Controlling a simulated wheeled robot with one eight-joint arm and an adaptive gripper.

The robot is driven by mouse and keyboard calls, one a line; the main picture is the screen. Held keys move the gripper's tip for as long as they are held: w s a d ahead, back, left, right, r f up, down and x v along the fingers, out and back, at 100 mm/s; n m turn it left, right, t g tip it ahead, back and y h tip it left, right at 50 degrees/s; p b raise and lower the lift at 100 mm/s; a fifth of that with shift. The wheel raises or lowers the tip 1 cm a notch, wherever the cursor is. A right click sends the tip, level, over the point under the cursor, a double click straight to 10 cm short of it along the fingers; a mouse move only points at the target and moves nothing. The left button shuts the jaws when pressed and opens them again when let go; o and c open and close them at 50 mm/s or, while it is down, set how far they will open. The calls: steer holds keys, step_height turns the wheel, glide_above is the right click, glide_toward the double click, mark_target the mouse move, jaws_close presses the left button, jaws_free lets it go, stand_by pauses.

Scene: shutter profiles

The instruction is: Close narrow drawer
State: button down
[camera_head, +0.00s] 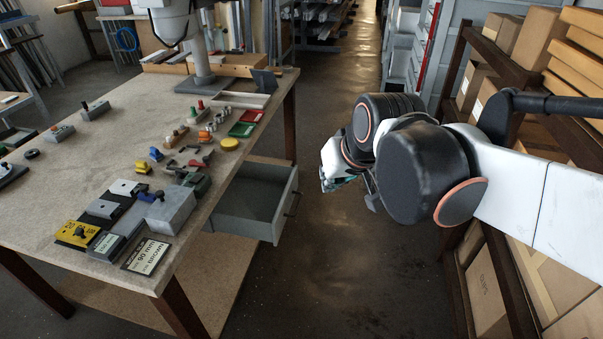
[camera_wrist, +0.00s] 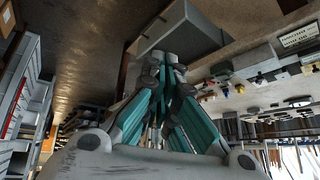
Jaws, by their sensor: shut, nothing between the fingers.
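A grey narrow drawer (camera_head: 283,212) is pulled out from the right side of the workbench (camera_head: 110,150). Its inside looks empty, and a dark handle is on its front. In the wrist view, which looks upside down, the drawer (camera_wrist: 178,28) is just beyond the fingertips. My gripper (camera_head: 328,182) is to the right of the drawer front in the head view, mostly hidden behind my arm's dark joints. In the wrist view, my gripper (camera_wrist: 168,62) has its teal-sided fingers together with nothing between them. I cannot tell whether it touches the drawer.
The bench top holds small tools, coloured blocks, a grey box (camera_head: 171,210) and a yellow fixture (camera_head: 77,234). A wooden rack with cardboard boxes (camera_head: 536,38) stands at the right, close to my arm. The aisle floor (camera_head: 325,270) between bench and rack is clear.

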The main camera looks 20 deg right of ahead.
steer(key=w+d+f+m, duration=0.1)
steer(key=w+d+f, duration=0.1)
steer(key=w, duration=0.6)
steer(key=w+d+f+y, duration=0.1)
steer(key=w+d+f, duration=0.1)
steer(key=w, duration=0.6)
steer(key=w+d+f+m, duration=0.1)
steer(key=w+d+f, duration=0.15)
steer(key=w, duration=0.45)
steer(key=w+d+f+m+y, duration=0.1)
steer(key=w+d+f, duration=0.3)
steer(key=w+f, duration=0.45)
steer(key=w+d+f+m, duration=0.1)
steer(key=w+d+f, duration=0.4)
steer(key=f, duration=0.7)
steer(key=w+a+f+b, duration=0.3)
steer(key=w+a+f, duration=0.3)
steer(key=w+f, duration=0.2)
steer(key=shift+w+a+f+b, duration=0.15)
steer(key=shift+a+f+b, duration=0.1)
steer(key=shift+f+b, duration=0.15)
